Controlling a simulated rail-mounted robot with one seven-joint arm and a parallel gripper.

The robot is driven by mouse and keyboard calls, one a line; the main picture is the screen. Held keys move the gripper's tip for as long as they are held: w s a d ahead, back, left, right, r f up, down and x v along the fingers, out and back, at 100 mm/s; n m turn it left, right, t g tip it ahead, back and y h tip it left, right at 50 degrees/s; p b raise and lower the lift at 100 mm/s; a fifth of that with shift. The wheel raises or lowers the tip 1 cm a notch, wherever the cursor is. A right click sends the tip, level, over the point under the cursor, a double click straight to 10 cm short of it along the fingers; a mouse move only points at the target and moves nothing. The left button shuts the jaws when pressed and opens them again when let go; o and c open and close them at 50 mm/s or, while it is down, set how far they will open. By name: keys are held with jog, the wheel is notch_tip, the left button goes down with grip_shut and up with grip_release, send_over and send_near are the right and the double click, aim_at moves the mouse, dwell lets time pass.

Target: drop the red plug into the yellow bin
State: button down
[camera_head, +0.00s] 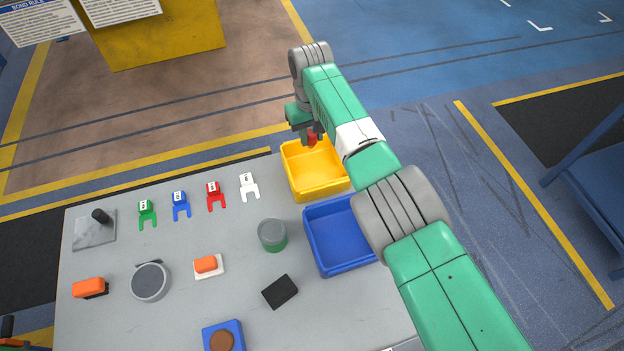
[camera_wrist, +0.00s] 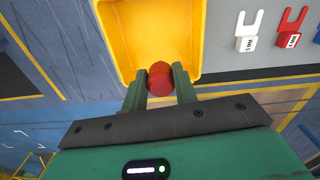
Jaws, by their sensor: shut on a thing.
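My gripper (camera_head: 308,136) is shut on the red plug (camera_head: 312,140) at the far edge of the yellow bin (camera_head: 327,191). In the wrist view, the red plug (camera_wrist: 160,78) sits between the two green fingers (camera_wrist: 159,88), over or near the edge of the yellow bin (camera_wrist: 196,40). The bin's visible floor is bare. I cannot tell how high the plug is above the rim. My arm hides part of the bin's right side in the head view.
A blue bin (camera_head: 340,262) stands just nearer than the yellow bin. A green-and-grey can (camera_head: 272,235) stands left of it. Green, blue, red and white forked tags (camera_head: 249,186) lie along the table's far side. A black block (camera_head: 280,292) lies nearer.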

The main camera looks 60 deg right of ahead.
jog(key=f+b, duration=0.2)
jog(key=d+f+b, duration=0.1)
jog(key=f+b, duration=0.1)
jog(key=s+f+b, duration=0.1)
jog(key=f+b, duration=0.1)
jog(key=shift+s+d+f, duration=0.1)
jog(key=shift+d+f, duration=0.1)
jog(key=shift+d, duration=0.05)
jog(key=shift+r, duration=0.1)
jog(key=c, duration=1)
grip_release()
jog(key=shift+r, duration=0.1)
notch_tip(320, 180, up, 8)
jog(key=p, duration=0.3)
jog(key=shift+f, duration=0.2)
